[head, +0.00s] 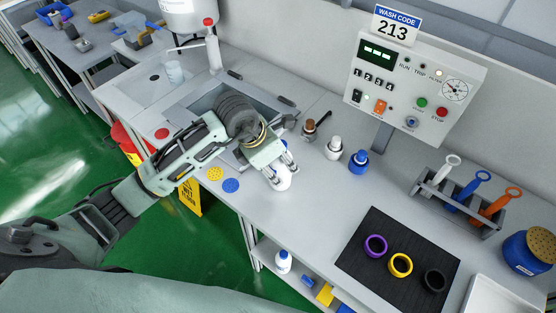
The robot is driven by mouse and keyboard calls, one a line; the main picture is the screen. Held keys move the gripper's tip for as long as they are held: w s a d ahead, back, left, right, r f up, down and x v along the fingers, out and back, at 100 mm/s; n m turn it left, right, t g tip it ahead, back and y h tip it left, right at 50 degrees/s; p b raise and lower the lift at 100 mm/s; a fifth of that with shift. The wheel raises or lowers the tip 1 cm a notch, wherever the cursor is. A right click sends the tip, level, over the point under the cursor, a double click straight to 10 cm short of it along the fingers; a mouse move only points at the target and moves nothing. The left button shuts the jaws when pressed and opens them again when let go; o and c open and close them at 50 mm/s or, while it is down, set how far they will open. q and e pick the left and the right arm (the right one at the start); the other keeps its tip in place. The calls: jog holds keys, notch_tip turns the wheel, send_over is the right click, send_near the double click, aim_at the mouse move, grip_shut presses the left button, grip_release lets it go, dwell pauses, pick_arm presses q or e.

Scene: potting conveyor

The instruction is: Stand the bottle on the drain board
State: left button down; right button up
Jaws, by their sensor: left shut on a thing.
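My left gripper (281,172) is over the bench just right of the sink. It is shut on a white bottle (284,183), mostly hidden by the fingers; I cannot tell whether its base touches the bench. The sink (205,98) is partly covered by my left arm. A pale flat board area (135,98), which looks like the drain board, lies left of the sink. A clear cup (175,72) stands near its back. My right gripper is not in view.
Brown (308,128), white (334,147) and blue-capped (359,162) small bottles stand right of the gripper. A control panel (410,90) rises behind them. A black mat (365,257) with three rings and a tool rack (455,205) lie further right.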

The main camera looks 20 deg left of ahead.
pick_arm(q)
jog(key=c, duration=0.9)
grip_release()
jog(key=b+v, duration=0.3)
jog(key=v, duration=0.9)
jog(key=shift+s, duration=0.1)
